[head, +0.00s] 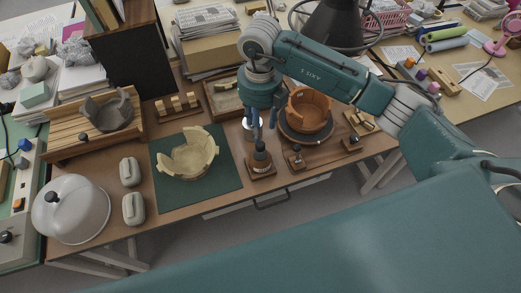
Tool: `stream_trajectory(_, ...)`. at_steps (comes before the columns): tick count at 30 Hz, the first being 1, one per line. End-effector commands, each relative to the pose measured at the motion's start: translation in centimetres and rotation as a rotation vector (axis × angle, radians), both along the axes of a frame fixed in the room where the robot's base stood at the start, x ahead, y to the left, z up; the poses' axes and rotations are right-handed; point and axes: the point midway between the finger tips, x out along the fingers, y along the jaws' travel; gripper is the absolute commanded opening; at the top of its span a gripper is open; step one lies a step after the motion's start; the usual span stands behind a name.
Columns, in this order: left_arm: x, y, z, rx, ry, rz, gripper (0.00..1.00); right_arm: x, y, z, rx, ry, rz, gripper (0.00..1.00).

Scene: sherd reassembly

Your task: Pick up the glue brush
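My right gripper (263,128) comes in from the right and points down over the work table. Its fingers look apart, with nothing clearly seen between them. Just below the fingertips, a dark bottle (261,160) with a narrow black top stands upright on a small wooden block (262,173). The top may be the glue brush's handle; the brush itself is too small to make out. I cannot tell whether the fingertips touch the top. My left gripper is not in view.
A cream partial bowl (187,158) lies on a green mat (220,190). A brown bowl (308,108) sits on a dark turntable right of the gripper. A small wooden stand (296,160) is beside the bottle. A white dome (72,208) stands at the left.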

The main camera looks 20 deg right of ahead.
Motion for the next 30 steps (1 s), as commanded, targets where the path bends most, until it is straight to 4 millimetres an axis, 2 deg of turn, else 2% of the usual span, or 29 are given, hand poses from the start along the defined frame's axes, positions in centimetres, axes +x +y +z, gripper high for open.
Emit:
stream_trajectory(9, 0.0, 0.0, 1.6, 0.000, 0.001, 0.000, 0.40, -0.2, -0.3, -4.5, -0.011, 0.006, -0.002, 0.45)
stream_trajectory(13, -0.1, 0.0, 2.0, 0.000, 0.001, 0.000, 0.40, -0.1, -0.3, -5.3, -0.011, 0.004, -0.001, 0.45)
stream_trajectory(19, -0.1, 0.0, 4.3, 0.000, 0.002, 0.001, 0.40, -0.4, -0.2, -7.7, -0.009, 0.008, -0.002, 0.45)
stream_trajectory(22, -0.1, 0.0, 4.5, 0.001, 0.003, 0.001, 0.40, -0.3, -0.2, -9.3, -0.008, 0.006, -0.001, 0.45)
stream_trajectory(26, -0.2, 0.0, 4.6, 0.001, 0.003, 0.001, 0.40, -0.2, -0.2, -10.3, -0.009, 0.003, -0.001, 0.45)
stream_trajectory(30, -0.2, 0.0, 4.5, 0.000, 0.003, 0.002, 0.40, -0.2, -0.2, -10.4, -0.009, 0.002, 0.000, 0.45)
